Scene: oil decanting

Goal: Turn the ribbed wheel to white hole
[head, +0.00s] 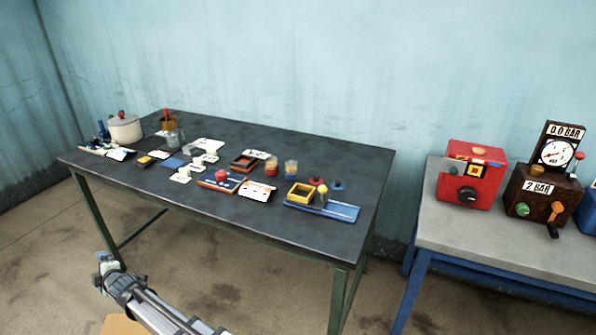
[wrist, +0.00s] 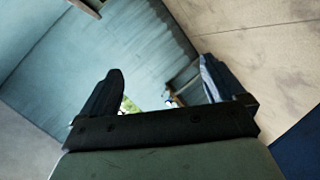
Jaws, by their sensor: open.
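I cannot pick out a ribbed wheel or a white hole for certain at this size. A dark round knob (head: 467,194) is on the front of the red box (head: 486,181) on the right-hand bench; I cannot tell whether it is ribbed. My gripper (wrist: 160,72) is open and empty in the wrist view, its two dark fingers apart, with wall and floor beyond. In the head view my arm is low at the front left, below the dark table and far from the red box. No task object shows between the fingers.
The dark table (head: 330,155) holds a pale pot (head: 124,128), a yellow tray (head: 300,194), a blue plate (head: 335,209) and several small parts. Right of the red box on the grey bench (head: 440,229) stands a brown box (head: 538,196) with a gauge (head: 556,153). Floor lies between table and bench.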

